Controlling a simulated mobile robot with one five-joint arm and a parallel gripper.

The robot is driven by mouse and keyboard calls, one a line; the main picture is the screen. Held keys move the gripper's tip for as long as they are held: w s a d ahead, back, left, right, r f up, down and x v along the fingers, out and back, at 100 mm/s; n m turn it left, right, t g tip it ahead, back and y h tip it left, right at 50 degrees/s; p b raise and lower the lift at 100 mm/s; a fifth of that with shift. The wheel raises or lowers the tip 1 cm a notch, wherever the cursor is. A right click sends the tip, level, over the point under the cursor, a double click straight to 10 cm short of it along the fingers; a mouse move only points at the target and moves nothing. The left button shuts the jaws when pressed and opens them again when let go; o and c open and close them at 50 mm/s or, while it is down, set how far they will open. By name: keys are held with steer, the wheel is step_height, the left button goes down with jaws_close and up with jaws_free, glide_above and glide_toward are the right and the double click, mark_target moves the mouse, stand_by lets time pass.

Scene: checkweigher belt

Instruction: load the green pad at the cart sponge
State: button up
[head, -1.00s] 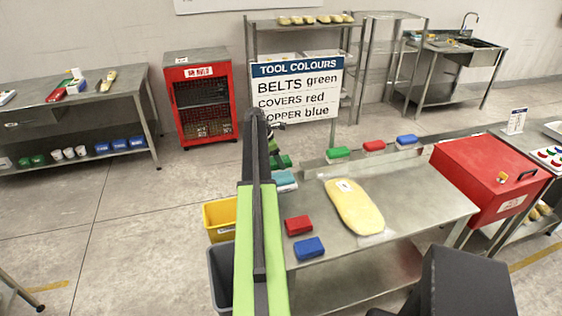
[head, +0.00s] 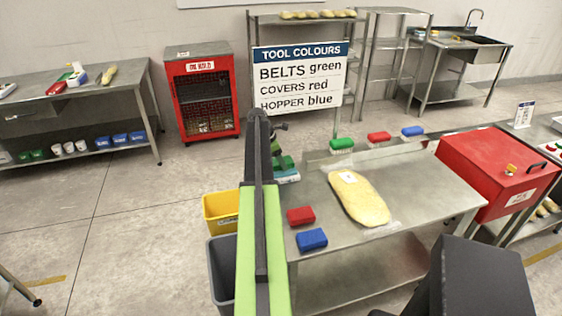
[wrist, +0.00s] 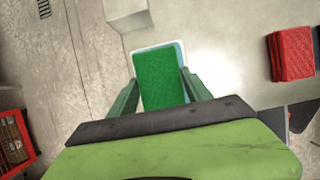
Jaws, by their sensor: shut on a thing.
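A flat green pad (wrist: 160,78) is between the fingers of my gripper (wrist: 163,95) in the wrist view. My gripper is shut on it. A pale blue and white edge, likely the sponge (wrist: 183,55), shows around the pad's top and right side; I cannot tell whether the two touch. In the head view my arm hides most of the gripper. Green parts and a light teal block (head: 288,177) show just right of the arm, at the left end of the steel table.
On the steel table (head: 400,180) are a red block (head: 300,216), a blue block (head: 312,239) and a yellow loaf-like item (head: 357,198). Several coloured brushes stand along its back. A yellow bin (head: 220,212) and a grey bin (head: 222,268) stand left of it. A colour sign (head: 300,77) stands behind.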

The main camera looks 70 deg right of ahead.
mark_target(286, 160)
steer(key=shift+f+b, duration=1.15)
stand_by(1.9)
step_height(286, 160, up, 7)
steer(key=p, duration=0.7)
steer(key=shift+r, duration=0.1)
